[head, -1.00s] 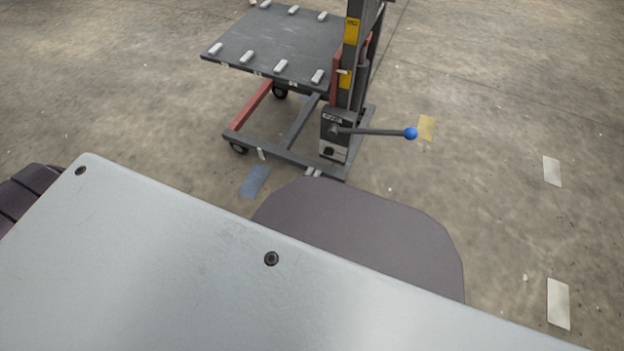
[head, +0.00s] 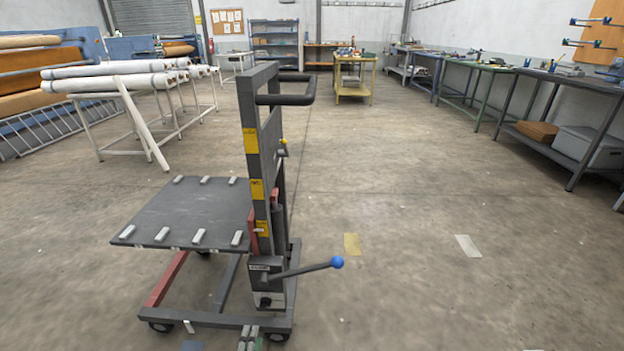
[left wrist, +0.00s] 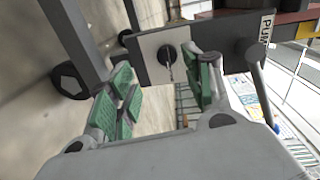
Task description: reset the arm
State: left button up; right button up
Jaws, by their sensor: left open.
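My left gripper (head: 250,339) shows at the bottom edge of the head view, in front of the base of a lift cart. In the left wrist view its green-padded fingers (left wrist: 160,95) are apart, with nothing held between them. Beyond them is the cart's pump box (left wrist: 150,45), with a dark round knob and a label partly reading PUMP. In the head view the pump box (head: 266,280) carries a grey lever (head: 300,270) with a blue ball end (head: 337,262), pointing right. The right gripper is not in view.
The cart's dark platform (head: 190,212) extends left of its upright mast (head: 250,140). White rolls (head: 120,75) lie on a rack at back left. Benches (head: 485,80) line the right wall. A yellow table (head: 353,75) stands far back.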

pick_arm(q)
jog(key=s+a+r+n+g, duration=0.2)
jog(key=s+r+n+g, duration=1.1)
jog(key=s+r, duration=0.5)
jog(key=r+n+p, duration=0.1)
jog(key=n, duration=0.1)
jog(key=shift+s+r+n, duration=0.3)
jog(key=shift+s+r, duration=0.05)
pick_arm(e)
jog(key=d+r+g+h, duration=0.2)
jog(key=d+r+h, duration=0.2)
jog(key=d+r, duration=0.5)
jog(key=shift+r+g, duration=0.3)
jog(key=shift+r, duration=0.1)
pick_arm(q)
jog(key=shift+w+d+f+g+p, duration=0.1)
jog(key=shift+w+f+g+p, duration=0.2)
jog(key=shift+p, duration=0.3)
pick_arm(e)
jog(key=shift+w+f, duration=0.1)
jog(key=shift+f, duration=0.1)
